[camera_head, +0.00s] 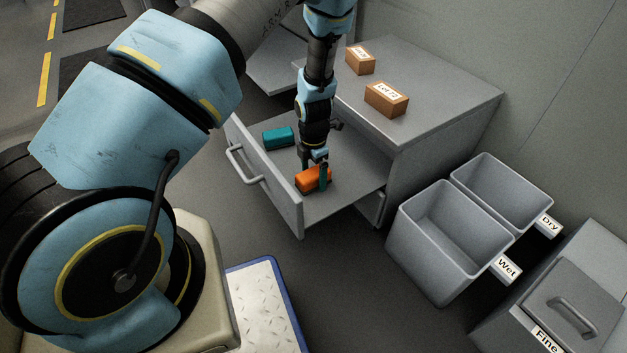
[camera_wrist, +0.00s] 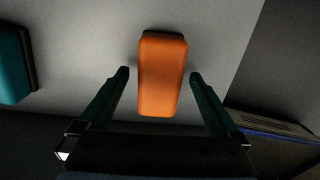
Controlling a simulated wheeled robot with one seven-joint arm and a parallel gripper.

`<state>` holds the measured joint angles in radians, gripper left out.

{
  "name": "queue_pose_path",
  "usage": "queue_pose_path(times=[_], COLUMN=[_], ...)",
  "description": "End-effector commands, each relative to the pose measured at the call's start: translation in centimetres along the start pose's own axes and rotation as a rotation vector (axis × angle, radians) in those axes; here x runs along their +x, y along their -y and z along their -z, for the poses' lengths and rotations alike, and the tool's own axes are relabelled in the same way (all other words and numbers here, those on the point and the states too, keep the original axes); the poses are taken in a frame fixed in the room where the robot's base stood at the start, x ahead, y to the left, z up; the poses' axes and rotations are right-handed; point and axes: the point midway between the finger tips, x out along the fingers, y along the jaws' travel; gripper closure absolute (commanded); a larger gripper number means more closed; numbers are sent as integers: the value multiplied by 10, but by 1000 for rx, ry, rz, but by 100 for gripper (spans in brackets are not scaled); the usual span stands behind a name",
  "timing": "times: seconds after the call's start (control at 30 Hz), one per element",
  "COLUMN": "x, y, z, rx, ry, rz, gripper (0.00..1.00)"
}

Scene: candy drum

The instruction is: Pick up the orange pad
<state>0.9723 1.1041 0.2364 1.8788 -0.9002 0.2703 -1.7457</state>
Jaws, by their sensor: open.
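The orange pad (camera_head: 309,180) lies in the open drawer, near its front right end in the head view. My gripper (camera_head: 316,168) is right above it, pointing down, and hides part of the pad. In the wrist view the orange pad (camera_wrist: 162,74) sits between the two dark green fingers of my gripper (camera_wrist: 159,78). The fingers are apart, with a gap on each side of the pad. Whether the fingertips reach down to the pad's height is hard to tell.
A teal pad (camera_head: 278,138) lies further left in the same drawer (camera_head: 345,192); it shows too in the wrist view (camera_wrist: 14,65). The drawer's front panel (camera_head: 263,178) stands close by. Two brown boxes (camera_head: 386,99) sit on the cabinet. Bins labelled Wet (camera_head: 437,269) and Dry (camera_head: 520,220) stand right.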

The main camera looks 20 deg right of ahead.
Motion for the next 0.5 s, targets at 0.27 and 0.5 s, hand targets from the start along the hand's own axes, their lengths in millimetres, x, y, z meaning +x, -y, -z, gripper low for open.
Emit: queue_pose_path(times=[0.27,0.5], x=[-1,-1], y=[0,0], z=[0,0], rx=[0,0], ry=[0,0], rz=[0,0], gripper=[22,49])
